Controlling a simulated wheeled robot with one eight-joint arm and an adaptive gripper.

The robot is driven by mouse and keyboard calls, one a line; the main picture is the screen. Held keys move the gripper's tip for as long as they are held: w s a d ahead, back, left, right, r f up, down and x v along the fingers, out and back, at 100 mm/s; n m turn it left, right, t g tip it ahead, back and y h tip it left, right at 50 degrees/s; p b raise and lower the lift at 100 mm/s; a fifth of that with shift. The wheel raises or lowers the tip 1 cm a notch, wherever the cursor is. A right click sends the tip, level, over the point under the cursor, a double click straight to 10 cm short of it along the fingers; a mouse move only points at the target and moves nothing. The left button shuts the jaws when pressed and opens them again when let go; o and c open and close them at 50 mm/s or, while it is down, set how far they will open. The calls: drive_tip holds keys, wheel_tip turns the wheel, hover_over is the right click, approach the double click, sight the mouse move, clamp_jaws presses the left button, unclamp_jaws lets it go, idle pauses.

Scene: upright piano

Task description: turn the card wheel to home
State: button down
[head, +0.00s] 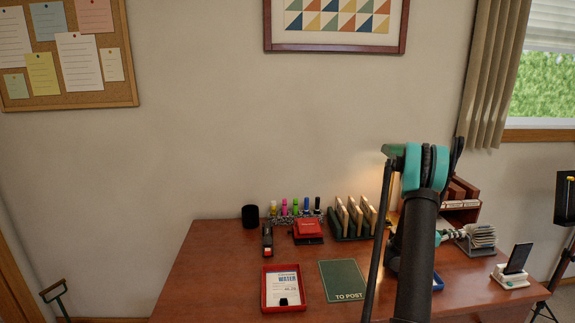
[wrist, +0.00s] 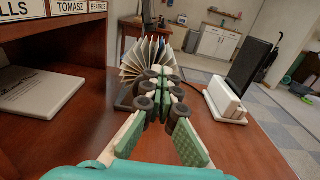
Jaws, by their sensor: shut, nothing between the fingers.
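The card wheel (head: 480,237) stands on the right part of the desk, a fan of pale cards on a dark base. In the wrist view the card wheel (wrist: 140,60) is straight ahead, cards spread out, its lower right part hidden behind my fingers. My gripper (wrist: 162,75) is shut and empty, with its fingertips at the near side of the cards. I cannot tell whether they touch. In the head view my gripper (head: 450,234) shows just left of the wheel, partly hidden by my arm. No home mark is readable.
A phone (wrist: 250,62) on a white dock (wrist: 226,102) stands right of the wheel. A red tray (head: 304,303) and green "TO POST" mat (head: 343,278) lie farther left on the desk.

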drive_tip(key=shift+w, duration=0.75)
drive_tip(key=shift+w+a+f, duration=0.1)
drive_tip(key=shift+w, duration=0.3)
idle(0.4)
drive_tip(key=shift+w+r, duration=0.2)
drive_tip(key=shift+r, duration=0.15)
drive_tip(key=a, duration=0.6)
drive_tip(key=shift+s, duration=0.25)
drive_tip(key=n, duration=0.2)
drive_tip(key=s+n, duration=0.1)
drive_tip(key=n, duration=0.2)
drive_tip(key=shift+s+a+n, duration=0.15)
drive_tip(key=shift+a+n, duration=0.25)
drive_tip(key=shift+w+d+f, duration=0.1)
drive_tip(key=shift+w+d, duration=0.05)
drive_tip(key=shift+d, duration=1.6)
drive_tip(key=shift+w+d, duration=0.1)
drive_tip(key=shift+d, duration=1.6)
